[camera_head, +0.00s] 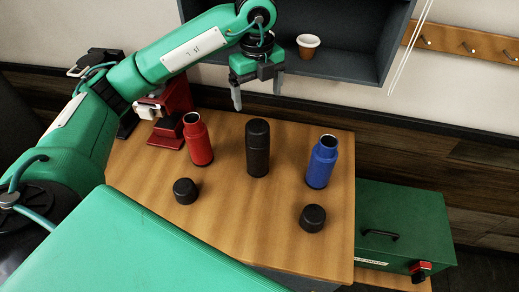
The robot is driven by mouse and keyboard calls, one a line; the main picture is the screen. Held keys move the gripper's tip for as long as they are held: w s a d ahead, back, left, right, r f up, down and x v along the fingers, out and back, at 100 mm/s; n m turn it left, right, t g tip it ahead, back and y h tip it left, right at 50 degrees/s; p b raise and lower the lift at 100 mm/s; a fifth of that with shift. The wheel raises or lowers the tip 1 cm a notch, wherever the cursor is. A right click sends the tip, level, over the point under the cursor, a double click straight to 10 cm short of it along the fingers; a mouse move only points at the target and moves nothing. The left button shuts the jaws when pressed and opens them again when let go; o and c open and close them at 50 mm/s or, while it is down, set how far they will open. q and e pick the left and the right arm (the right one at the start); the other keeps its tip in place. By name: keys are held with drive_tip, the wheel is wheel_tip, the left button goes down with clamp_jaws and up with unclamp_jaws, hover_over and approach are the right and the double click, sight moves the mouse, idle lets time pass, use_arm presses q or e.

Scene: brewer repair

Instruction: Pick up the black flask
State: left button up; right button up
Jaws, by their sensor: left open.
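The black flask (258,155) stands upright on the wooden table (230,225), with its black cap on. It is between a red flask (198,145) on its left and a blue flask (321,167) on its right. Both of those stand upright with open mouths. My left gripper (257,94) points down above and behind the black flask in the picture, its two fingers spread and nothing between them. It looks apart from the flask. My right gripper is not in view.
Two loose black caps lie on the table, one at the front left (185,190) and one at the front right (312,217). A red device (172,112) stands at the back left. A grey shelf (350,65) holding a cup (308,45) is behind. A green box (405,225) is at right.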

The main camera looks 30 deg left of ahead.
sight(258, 125)
use_arm(q)
wheel_tip(258, 125, down, 8)
drive_tip(key=p, duration=0.2)
drive_tip(key=shift+a+f+p, duration=0.1)
drive_tip(key=shift+f+p, duration=0.1)
drive_tip(key=shift+p, duration=0.15)
drive_tip(key=shift+f+p, duration=0.2)
drive_tip(key=shift+p, duration=0.1)
wheel_tip(258, 125, down, 4)
drive_tip(key=p, duration=0.2)
drive_tip(key=shift+p, duration=0.35)
drive_tip(key=shift+f, duration=0.4)
drive_tip(key=c, duration=1.8)
drive_tip(key=shift+r, duration=0.1)
